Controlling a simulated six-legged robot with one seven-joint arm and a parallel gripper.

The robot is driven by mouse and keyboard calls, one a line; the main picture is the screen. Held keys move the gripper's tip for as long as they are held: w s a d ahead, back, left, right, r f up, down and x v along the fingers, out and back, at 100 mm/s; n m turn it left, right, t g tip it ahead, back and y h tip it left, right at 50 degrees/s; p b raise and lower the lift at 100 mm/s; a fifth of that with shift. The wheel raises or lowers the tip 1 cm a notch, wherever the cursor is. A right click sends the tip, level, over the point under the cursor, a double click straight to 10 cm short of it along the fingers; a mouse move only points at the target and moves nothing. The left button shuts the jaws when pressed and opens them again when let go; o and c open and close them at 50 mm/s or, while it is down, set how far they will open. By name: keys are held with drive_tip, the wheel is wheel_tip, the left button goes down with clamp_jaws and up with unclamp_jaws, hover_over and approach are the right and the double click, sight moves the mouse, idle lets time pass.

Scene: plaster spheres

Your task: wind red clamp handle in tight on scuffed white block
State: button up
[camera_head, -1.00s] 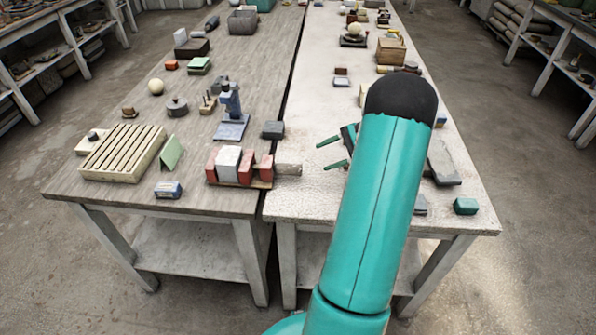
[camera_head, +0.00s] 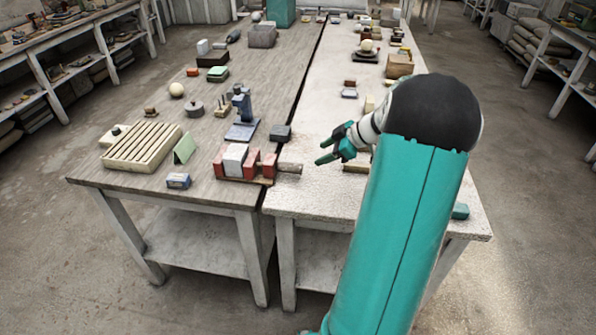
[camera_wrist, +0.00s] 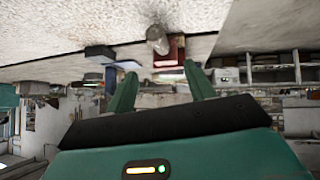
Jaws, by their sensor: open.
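The clamp (camera_head: 220,161) has red jaws and sits at the near right end of the left, wooden table. The scuffed white block (camera_head: 235,158) stands between its red jaws; I cannot tell how tightly. The clamp handle (camera_head: 290,168) looks like a grey-brown cylinder and sticks out to the right over the gap between the tables. My gripper (camera_head: 322,151) is open and empty above the right, pale table, to the right of the handle and apart from it. In the wrist view, which looks upside down, the handle (camera_wrist: 157,38) and red clamp (camera_wrist: 170,52) show beyond my open fingers (camera_wrist: 160,72).
A dark grey block (camera_head: 280,133) lies behind the handle. A blue press-like tool (camera_head: 242,112) stands behind the clamp. The pale table between gripper and handle looks clear.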

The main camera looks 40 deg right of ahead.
sight(296, 165)
drive_tip(key=shift+n, duration=0.7)
drive_tip(key=x, duration=1.3)
drive_tip(key=shift+w+a+f, duration=0.1)
drive_tip(key=shift+w+f, duration=0.05)
drive_tip(key=shift+w, duration=0.05)
drive_tip(key=c, duration=1)
